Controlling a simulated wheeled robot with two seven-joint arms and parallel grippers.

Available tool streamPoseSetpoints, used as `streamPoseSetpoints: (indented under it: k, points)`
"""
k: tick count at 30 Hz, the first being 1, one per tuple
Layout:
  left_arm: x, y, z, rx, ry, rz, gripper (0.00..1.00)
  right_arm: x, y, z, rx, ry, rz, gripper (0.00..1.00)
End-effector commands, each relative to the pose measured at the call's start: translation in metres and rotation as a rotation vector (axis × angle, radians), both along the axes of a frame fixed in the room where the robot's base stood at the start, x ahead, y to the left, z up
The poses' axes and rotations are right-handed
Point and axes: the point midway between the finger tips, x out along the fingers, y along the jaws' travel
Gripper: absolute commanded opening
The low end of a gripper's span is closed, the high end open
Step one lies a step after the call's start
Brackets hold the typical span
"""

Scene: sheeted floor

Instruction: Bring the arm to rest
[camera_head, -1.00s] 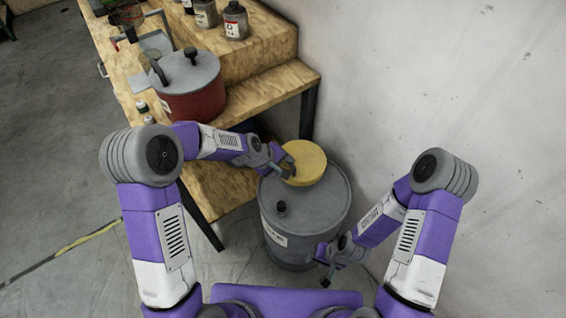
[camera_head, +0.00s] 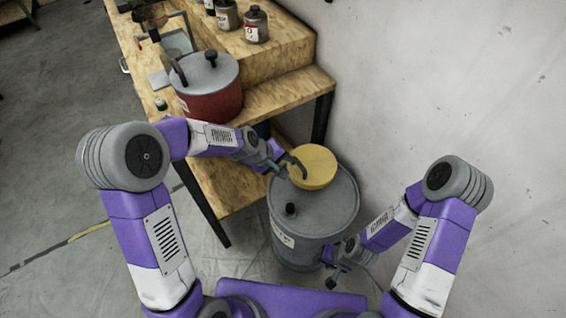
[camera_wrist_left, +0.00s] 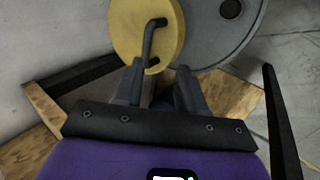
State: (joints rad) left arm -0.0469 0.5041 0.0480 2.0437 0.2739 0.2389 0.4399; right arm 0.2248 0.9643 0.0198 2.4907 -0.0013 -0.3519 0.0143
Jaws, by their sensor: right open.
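My left gripper (camera_head: 279,164) is at the left edge of a round yellow lid-like piece (camera_head: 316,168) with a dark bar handle (camera_head: 298,166). The yellow piece rests on top of a grey drum (camera_head: 336,205). In the left wrist view, the two fingers of my left gripper (camera_wrist_left: 160,88) stand apart, with the lower end of the handle (camera_wrist_left: 149,42) between or just beyond their tips; contact cannot be told. My right gripper (camera_head: 334,277) is open and appears empty, low beside the drum's lower right side.
A wooden workbench (camera_head: 272,97) stands at the upper left, with a red pot (camera_head: 212,98) with a grey lid and grey bottles (camera_head: 256,24) on it. A pale wall (camera_head: 450,90) closes the right side. Floor at the left (camera_head: 60,150) is clear.

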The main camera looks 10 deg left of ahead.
Motion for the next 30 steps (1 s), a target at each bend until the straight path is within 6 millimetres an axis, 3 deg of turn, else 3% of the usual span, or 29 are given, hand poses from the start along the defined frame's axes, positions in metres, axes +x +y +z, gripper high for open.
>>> streamPoseSetpoints:
  k: [9, 11, 13, 17, 21, 25, 27, 30]
  points:
    - [-0.001, 0.000, -0.002, 0.003, 0.001, -0.003, 0.40, 0.000, 0.000, 0.000, 0.000, 0.000, 0.000, 0.40]
    - [-0.006, 0.003, -0.012, 0.017, 0.009, -0.012, 0.40, 0.000, 0.000, 0.002, 0.000, 0.000, 0.000, 0.40]
    - [-0.018, 0.008, -0.036, 0.048, 0.028, -0.037, 0.40, 0.000, 0.000, 0.005, 0.000, 0.000, 0.000, 0.40]
    - [-0.066, 0.023, -0.098, 0.127, 0.077, -0.133, 0.40, 0.000, 0.000, 0.013, 0.000, 0.000, 0.000, 0.40]
    - [-0.136, 0.031, -0.153, 0.181, 0.122, -0.275, 0.40, 0.000, 0.000, 0.022, 0.000, 0.000, 0.000, 0.40]
    - [-0.190, 0.032, -0.177, 0.190, 0.140, -0.385, 0.40, 0.000, 0.000, 0.027, 0.000, 0.000, 0.000, 0.40]
    - [-0.209, 0.031, -0.183, 0.187, 0.143, -0.421, 0.40, 0.000, 0.000, 0.028, 0.000, 0.000, 0.000, 0.40]
    - [-0.221, 0.029, -0.186, 0.186, 0.140, -0.449, 0.40, 0.000, 0.000, 0.029, 0.000, 0.000, 0.000, 0.40]
